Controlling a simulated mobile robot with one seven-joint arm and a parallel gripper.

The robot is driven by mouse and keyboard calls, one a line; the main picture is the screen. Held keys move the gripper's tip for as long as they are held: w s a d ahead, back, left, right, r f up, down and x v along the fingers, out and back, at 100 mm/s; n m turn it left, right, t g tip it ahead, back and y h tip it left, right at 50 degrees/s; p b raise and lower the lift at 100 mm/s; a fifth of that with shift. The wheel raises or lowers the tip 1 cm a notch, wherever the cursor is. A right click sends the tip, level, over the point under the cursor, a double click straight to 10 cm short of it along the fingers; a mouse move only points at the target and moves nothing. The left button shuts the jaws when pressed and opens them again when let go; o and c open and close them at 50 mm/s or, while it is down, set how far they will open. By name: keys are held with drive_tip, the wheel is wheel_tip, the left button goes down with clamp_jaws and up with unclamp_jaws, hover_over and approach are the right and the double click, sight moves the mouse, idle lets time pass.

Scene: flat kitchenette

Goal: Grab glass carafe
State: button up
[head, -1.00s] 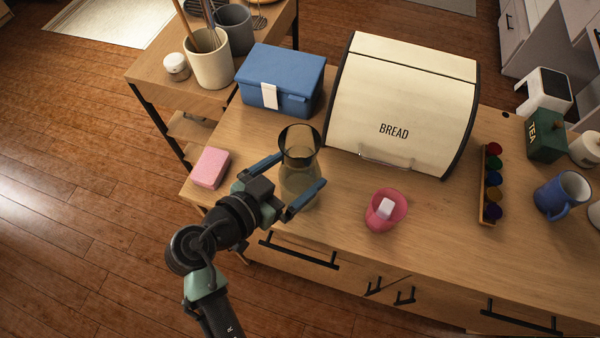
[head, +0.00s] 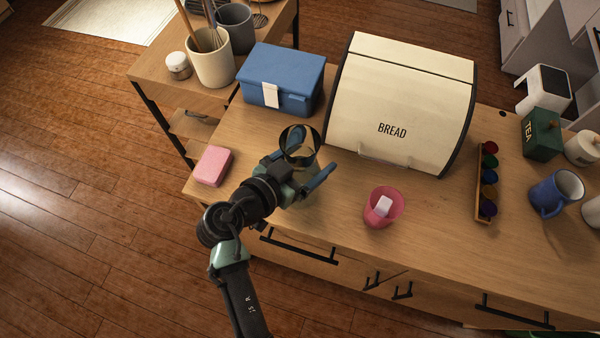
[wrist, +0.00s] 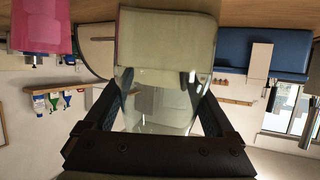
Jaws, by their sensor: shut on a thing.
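The glass carafe (head: 300,141) is a clear, slightly tinted vessel with a flared mouth, standing at the front left part of the wooden counter. My gripper (head: 301,172) is shut on the carafe, with its fingers on either side of the body. The near finger hides part of the carafe's lower side. In the wrist view the carafe (wrist: 165,65) fills the space between the two fingers (wrist: 160,95) and appears upside down. I cannot tell whether its base touches the counter.
A pink sponge (head: 212,166) lies left of the carafe. A pink cup (head: 384,208) with a white block stands to the right. The blue box (head: 285,80) and bread bin (head: 402,100) stand behind. A pod rack (head: 486,183) and blue mug (head: 556,194) are further right.

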clamp_jaws()
drive_tip(key=shift+w+r, duration=0.1)
